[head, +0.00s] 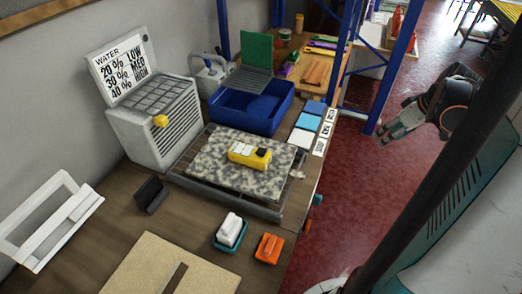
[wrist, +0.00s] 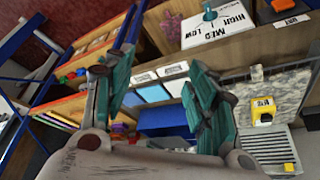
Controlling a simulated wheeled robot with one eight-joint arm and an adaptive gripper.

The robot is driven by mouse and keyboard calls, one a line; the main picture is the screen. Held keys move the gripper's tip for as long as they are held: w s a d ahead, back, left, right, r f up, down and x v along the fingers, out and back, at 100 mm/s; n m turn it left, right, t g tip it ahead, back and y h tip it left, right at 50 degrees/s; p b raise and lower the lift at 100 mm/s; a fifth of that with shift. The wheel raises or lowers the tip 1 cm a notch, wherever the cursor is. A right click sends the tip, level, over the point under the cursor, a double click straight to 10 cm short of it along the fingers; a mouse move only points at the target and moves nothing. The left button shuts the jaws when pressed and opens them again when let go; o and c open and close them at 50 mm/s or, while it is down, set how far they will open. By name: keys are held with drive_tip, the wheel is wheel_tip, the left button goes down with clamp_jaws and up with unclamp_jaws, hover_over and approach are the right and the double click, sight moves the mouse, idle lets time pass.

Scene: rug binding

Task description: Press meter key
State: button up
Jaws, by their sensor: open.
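The yellow meter (head: 236,157) lies on a speckled stone slab (head: 210,160) on the workbench. Its top has pale panels and a dark block at the right end; I cannot tell which part is the key. The meter also shows small in the wrist view (wrist: 264,117), at the right, on the slab (wrist: 287,95). My gripper (head: 392,135) is at the right of the head view, over the red floor and well apart from the meter. In the wrist view my gripper (wrist: 160,50) has its green fingers spread, with nothing held between them.
A louvred grey unit (head: 148,138) with a WATER sign (head: 118,72) stands behind the slab. A blue bin (head: 245,112) is beyond it. White and orange items (head: 268,249) lie at the front. Blue rack posts (head: 395,70) stand near my gripper.

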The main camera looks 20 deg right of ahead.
clamp_jaws()
idle(1.1)
